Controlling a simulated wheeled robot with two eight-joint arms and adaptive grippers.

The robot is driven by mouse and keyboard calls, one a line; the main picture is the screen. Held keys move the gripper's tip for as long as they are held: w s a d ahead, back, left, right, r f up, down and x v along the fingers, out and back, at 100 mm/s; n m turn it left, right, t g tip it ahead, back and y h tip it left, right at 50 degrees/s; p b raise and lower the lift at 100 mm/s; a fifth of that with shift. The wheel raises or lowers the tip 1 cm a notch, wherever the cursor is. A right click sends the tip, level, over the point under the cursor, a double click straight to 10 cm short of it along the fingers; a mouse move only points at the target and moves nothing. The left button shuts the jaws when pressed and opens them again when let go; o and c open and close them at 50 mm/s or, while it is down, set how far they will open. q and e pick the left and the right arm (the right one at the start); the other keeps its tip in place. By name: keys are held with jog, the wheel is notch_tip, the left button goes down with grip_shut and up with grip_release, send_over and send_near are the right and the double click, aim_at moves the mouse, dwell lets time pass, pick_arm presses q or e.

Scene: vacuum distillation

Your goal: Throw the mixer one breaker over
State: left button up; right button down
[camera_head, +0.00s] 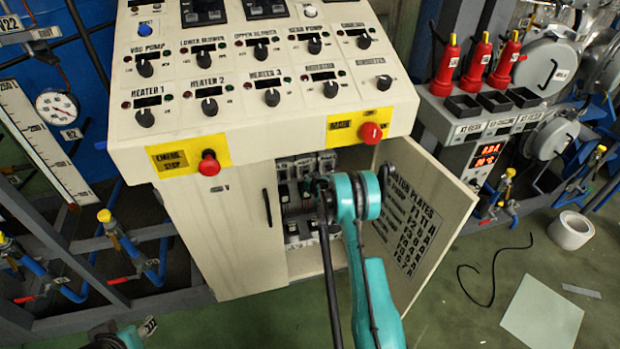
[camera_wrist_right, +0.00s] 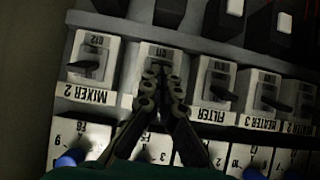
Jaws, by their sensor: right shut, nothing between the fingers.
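In the right wrist view, a row of white breakers with black levers appears upside down. The breaker marked Q11 (camera_wrist_right: 158,52) stands between the MIXER 2 breaker (camera_wrist_right: 92,62) and the FILTER breaker (camera_wrist_right: 214,82). Its name label is hidden behind my fingers, so I cannot read it as mixer one. My right gripper (camera_wrist_right: 155,72) is shut and empty, its tips over Q11's lever area. Contact and lever position are unclear. In the head view, my right gripper (camera_head: 323,186) reaches into the open cabinet (camera_head: 235,240).
The open cabinet door (camera_head: 425,215) stands close to the right of my right arm. The sloped control panel (camera_head: 255,75) with emergency stop buttons overhangs the opening. More breakers (camera_wrist_right: 268,92) sit beside FILTER, and blue-tipped parts (camera_wrist_right: 70,158) line the row below.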

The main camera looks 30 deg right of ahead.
jog(key=shift+f, duration=0.2)
jog(key=shift+r, duration=0.1)
jog(key=shift+r, duration=0.7)
jog(key=shift+r+p, duration=0.2)
jog(key=shift+p, duration=0.15)
jog(key=s+f+p+v, duration=0.1)
jog(key=p+v, duration=0.3)
jog(key=v, duration=0.7)
jog(key=shift+s+a+f, duration=0.2)
jog(key=shift+s+f, duration=0.1)
jog(key=shift+f, duration=0.15)
